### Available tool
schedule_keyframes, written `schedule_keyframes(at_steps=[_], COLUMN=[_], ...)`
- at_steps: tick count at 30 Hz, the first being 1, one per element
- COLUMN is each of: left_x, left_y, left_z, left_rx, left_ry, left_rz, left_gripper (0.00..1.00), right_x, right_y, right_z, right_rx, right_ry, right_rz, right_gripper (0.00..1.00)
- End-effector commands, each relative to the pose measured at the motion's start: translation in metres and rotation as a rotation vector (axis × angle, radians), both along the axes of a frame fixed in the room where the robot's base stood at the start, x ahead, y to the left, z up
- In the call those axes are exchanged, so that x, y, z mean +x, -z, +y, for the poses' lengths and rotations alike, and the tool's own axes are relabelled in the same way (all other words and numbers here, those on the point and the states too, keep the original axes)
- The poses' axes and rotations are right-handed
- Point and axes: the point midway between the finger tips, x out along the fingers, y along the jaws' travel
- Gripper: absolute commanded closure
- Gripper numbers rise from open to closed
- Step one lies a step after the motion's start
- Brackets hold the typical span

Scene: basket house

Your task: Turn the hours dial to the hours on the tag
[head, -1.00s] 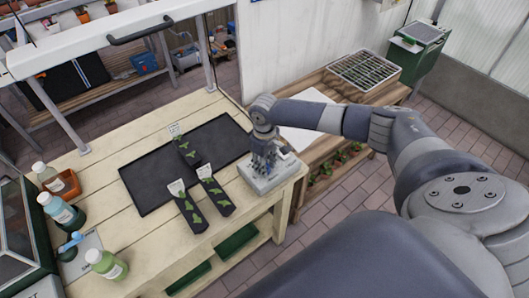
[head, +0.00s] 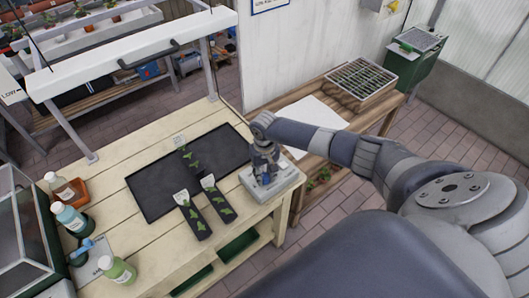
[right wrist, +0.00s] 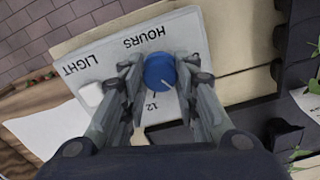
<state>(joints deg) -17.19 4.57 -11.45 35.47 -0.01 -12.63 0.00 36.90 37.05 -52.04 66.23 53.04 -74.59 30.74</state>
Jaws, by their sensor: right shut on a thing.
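The blue round hours dial (right wrist: 160,71) sits on a pale timer box (right wrist: 215,25) marked HOURS and LIGHT. Its white pointer line points down and right in the right wrist view, near the printed 12. My right gripper (right wrist: 161,66) is shut on the dial, one finger on each side. In the head view the timer box (head: 287,183) stands on the bench's right corner, with my right gripper (head: 265,172) over it hiding the dial. White tags (head: 181,197) stand at the ends of dark seedling strips (head: 196,222); their writing is too small to read. My left gripper is out of view.
The strips lie on and beside a black mat (head: 150,195) on the wooden bench (head: 155,245). Several bottles (head: 73,218) stand at the left. A white block (right wrist: 92,94) sits under LIGHT. A lower bench with a seedling tray (head: 362,78) is behind my right arm.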

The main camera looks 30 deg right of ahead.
Motion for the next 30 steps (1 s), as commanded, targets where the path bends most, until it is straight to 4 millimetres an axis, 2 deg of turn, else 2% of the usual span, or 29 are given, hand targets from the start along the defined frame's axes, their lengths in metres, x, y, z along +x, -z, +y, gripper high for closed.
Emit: schedule_keyframes(at_steps=[9, 10, 12, 13, 24, 30], left_x=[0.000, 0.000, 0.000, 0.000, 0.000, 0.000], left_y=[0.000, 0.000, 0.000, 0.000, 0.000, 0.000], left_z=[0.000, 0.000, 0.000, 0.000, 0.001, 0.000], left_rx=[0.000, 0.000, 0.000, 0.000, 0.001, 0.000], left_ry=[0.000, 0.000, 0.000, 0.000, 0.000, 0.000], left_rz=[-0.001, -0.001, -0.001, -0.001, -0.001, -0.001], left_gripper=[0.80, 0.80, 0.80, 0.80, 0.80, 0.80], right_x=[0.001, 0.001, 0.001, 0.001, 0.001, 0.001], right_y=[0.000, 0.000, -0.001, 0.000, -0.003, -0.026], right_z=[0.000, 0.000, 0.000, 0.000, 0.000, -0.001], right_rx=[0.000, 0.000, 0.000, 0.000, 0.000, 0.000], right_ry=[0.001, 0.001, 0.001, 0.001, 0.000, -0.001], right_rz=[-0.002, -0.002, -0.002, -0.002, -0.002, -0.004], right_gripper=[0.96, 0.70, 0.54, 0.51, 0.51, 0.51])
